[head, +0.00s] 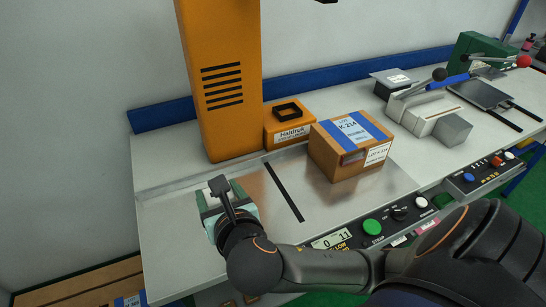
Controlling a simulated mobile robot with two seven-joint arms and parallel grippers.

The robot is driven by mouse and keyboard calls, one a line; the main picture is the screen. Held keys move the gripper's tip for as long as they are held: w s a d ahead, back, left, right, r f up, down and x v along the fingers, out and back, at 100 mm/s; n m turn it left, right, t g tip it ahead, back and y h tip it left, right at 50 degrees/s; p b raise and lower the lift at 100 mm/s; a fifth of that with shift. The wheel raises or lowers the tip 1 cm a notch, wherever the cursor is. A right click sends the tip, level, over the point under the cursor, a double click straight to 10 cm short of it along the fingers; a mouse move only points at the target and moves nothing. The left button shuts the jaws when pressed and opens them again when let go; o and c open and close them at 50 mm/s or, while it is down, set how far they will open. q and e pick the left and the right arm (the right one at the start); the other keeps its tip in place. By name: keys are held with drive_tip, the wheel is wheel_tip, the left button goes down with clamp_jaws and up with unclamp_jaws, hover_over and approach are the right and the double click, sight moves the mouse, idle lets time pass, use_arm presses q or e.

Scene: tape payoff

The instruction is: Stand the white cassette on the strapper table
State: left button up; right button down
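My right arm reaches in from the lower right, and its gripper (222,192) is low over the left part of the steel strapper table (165,215). A pale, boxy thing with a whitish-mint side (249,212) shows right at the gripper, partly hidden behind its dark parts. It may be the white cassette, but I cannot tell for sure. I cannot see whether the fingers are closed on it or whether it touches the table. My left gripper is not in view.
An orange strapper column (222,85) stands behind, with an orange Haldruk block (290,130) beside it. A cardboard box (345,160) with a blue label sits on the plate, right of a black slot (284,192). A control panel (375,227) lines the front edge. Bare steel lies around the slot.

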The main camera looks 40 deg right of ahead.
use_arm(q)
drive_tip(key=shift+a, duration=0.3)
use_arm(e)
drive_tip(key=shift+s+a+f, duration=0.1)
drive_tip(key=shift+a, duration=0.3)
drive_tip(key=w+a+f+b, duration=0.1)
drive_tip(key=w+f, duration=0.3)
drive_tip(key=w+a+f+b, duration=0.1)
drive_tip(key=w+f, duration=0.3)
drive_tip(key=w, duration=0.1)
drive_tip(key=w+a+f+b, duration=0.1)
drive_tip(key=w+f, duration=0.3)
drive_tip(key=f, duration=0.1)
drive_tip(key=shift+w, duration=0.3)
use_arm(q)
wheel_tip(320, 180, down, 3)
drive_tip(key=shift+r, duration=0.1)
use_arm(e)
unclamp_jaws()
drive_tip(key=shift+f, duration=0.15)
